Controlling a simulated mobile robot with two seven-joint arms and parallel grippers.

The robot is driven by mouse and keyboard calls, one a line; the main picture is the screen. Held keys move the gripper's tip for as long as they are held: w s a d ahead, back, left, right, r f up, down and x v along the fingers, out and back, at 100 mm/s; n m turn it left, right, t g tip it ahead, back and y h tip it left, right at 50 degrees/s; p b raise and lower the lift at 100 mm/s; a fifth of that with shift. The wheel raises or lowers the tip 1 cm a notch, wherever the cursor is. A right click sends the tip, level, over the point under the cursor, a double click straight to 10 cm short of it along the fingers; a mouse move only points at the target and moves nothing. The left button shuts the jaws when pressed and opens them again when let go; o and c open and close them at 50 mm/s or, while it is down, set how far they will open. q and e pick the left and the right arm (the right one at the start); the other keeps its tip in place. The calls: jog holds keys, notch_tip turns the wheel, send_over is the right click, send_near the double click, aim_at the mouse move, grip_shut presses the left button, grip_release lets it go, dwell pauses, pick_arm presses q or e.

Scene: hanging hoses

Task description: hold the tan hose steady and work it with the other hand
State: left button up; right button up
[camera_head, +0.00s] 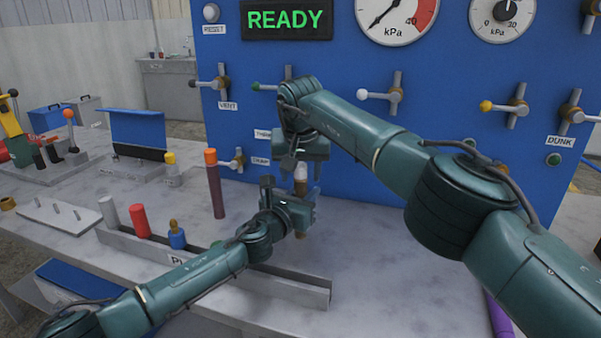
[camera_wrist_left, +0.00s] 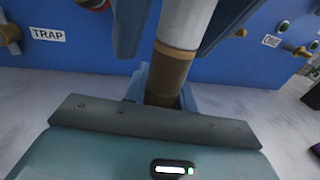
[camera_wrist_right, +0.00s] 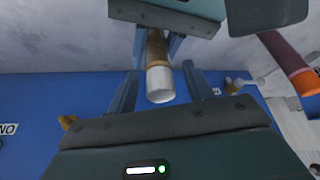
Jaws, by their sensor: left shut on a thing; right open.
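The tan hose (camera_head: 300,187) stands upright above the table with a white end on top. In the left wrist view the tan hose (camera_wrist_left: 170,72) has a brownish lower part and a pale upper part. My left gripper (camera_head: 299,203) is shut on its lower part. My right gripper (camera_head: 302,172) is above, open, pointing down at the white end. In the right wrist view the white end (camera_wrist_right: 160,84) lies between the spread fingers of my right gripper (camera_wrist_right: 161,72), with a gap on each side.
A blue panel (camera_head: 330,85) with gauges and valves stands behind. A dark red hose with an orange cap (camera_head: 214,185) stands to the left. A grey trough (camera_head: 290,290), a red cylinder (camera_head: 139,220) and a blue piece (camera_head: 177,238) are nearby. The table right of my grippers is fairly clear.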

jog(key=v, duration=1.3)
jog(key=x, duration=1.1)
jog(key=shift+w+f, duration=0.2)
jog(key=shift+f, duration=0.15)
jog(key=c, duration=0.9)
jog(key=o, duration=0.9)
jog(key=shift+r, duration=0.2)
